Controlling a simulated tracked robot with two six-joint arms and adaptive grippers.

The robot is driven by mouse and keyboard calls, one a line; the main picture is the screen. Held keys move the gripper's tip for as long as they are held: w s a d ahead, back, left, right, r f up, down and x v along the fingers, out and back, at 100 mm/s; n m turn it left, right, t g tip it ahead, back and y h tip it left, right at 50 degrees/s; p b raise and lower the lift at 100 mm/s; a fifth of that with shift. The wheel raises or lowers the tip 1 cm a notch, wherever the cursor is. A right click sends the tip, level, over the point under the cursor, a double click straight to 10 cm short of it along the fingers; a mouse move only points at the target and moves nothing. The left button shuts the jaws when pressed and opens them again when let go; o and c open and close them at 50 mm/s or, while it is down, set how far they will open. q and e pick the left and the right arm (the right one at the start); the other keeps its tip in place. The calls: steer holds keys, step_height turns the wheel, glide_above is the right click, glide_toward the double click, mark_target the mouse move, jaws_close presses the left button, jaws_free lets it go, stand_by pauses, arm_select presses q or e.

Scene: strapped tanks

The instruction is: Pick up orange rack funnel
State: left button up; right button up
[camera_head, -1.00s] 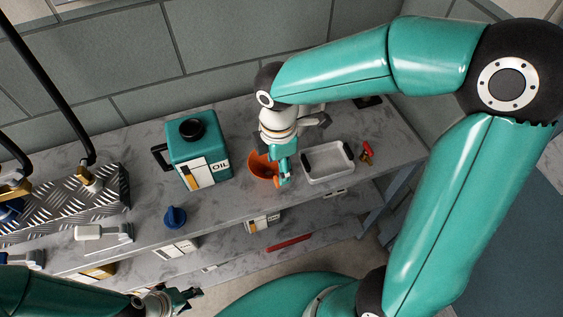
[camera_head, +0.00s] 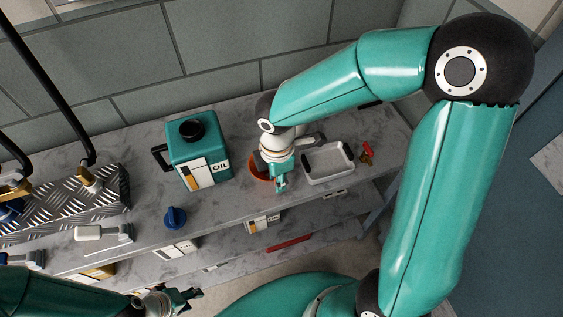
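The orange funnel (camera_head: 257,166) stands on the grey marbled shelf, between the teal oil can and the white tray. My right gripper (camera_head: 281,181) points down at it from above and covers most of it; only its left rim and part of its front show. Whether the fingers touch the funnel or are closed cannot be made out. My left gripper (camera_head: 182,297) is low in the picture, away from the funnel, with its fingers apart and nothing visible between them.
The teal oil can (camera_head: 200,153) stands left of the funnel. A white tray (camera_head: 328,163) with dark handles is close on the right. A blue funnel-like piece (camera_head: 175,218) is nearer the front edge. A red-handled item (camera_head: 367,153) lies right of the tray.

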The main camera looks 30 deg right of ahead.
jaws_close()
steer(key=shift+r, duration=0.15)
